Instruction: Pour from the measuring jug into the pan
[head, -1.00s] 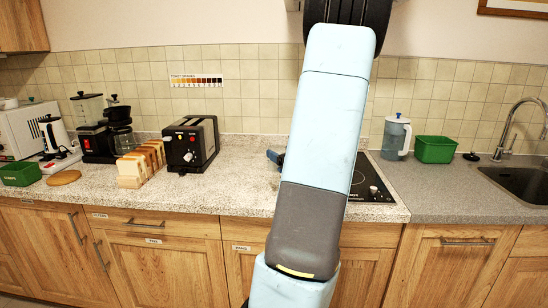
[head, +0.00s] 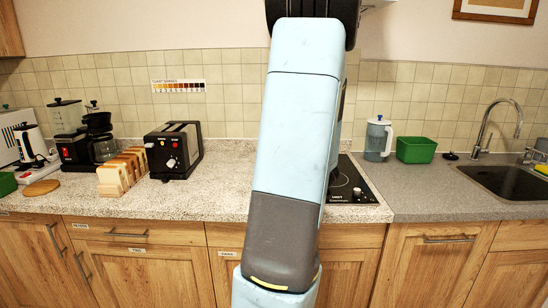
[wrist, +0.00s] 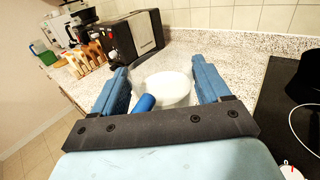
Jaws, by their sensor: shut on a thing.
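My gripper (wrist: 162,88) shows in the wrist view with its two blue fingers apart, one on each side of a clear measuring jug (wrist: 182,76). The jug has white contents, and its blue handle (wrist: 145,103) lies between the fingers. My gripper is shut on this jug. The jug is low over or on the speckled counter; I cannot tell which. A dark rounded shape (wrist: 307,78) at the right edge, over the black hob, may be the pan, but it is cut off. In the head view my arm hides the gripper, the jug and much of the hob.
The black hob (head: 350,190) is right of my arm. A black toaster (head: 173,150), bread slices in a rack (head: 122,170) and a coffee maker (head: 99,140) stand left. A blue-lidded pitcher (head: 378,140), a green tub (head: 416,150) and the sink (head: 508,182) are right.

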